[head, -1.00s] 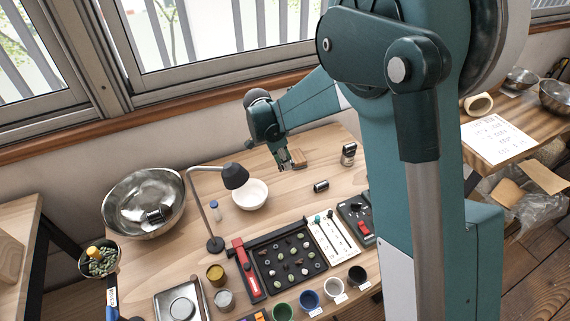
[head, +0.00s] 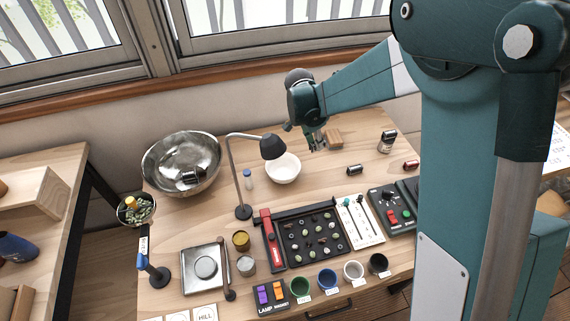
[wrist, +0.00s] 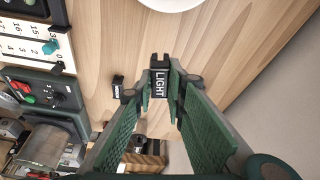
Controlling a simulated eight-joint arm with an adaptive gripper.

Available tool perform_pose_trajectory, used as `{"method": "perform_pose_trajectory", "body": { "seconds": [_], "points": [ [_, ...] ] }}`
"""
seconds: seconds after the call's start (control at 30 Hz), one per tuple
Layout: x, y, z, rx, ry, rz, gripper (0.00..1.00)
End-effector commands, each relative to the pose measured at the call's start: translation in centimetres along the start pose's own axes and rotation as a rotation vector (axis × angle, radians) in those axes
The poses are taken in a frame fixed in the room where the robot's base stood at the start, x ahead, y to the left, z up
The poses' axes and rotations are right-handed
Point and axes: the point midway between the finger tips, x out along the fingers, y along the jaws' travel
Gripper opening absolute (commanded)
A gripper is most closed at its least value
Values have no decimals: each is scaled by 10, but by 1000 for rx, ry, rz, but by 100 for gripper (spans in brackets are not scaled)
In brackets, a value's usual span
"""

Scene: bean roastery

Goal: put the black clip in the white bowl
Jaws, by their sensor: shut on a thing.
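The black clip (wrist: 159,80), with a white "LIGHT" label, is between the fingertips of my gripper (wrist: 160,92) in the wrist view. My gripper is shut on it. In the head view my gripper (head: 315,141) is above the back of the table, behind and to the right of the white bowl (head: 283,170). The clip is too small to make out there. The bowl looks empty. Part of the bowl (wrist: 225,14) shows at the top of the wrist view, apart from the clip.
A desk lamp (head: 273,146) leans close to the bowl's left side. A wooden block (head: 334,137) is beside my gripper. A black tray (head: 313,236) of beans is in front.

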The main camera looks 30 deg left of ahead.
Motion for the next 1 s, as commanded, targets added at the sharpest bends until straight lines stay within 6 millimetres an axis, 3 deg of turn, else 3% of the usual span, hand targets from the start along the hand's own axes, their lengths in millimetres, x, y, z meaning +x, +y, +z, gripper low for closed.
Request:
{"method": "perform_pose_trajectory", "body": {
  "seconds": [0.4,1.0],
  "points": [
    [-9,-3,36,-451,0,-141,9],
    [-24,-6,74,-970,0,-301,9]
  ]
}}
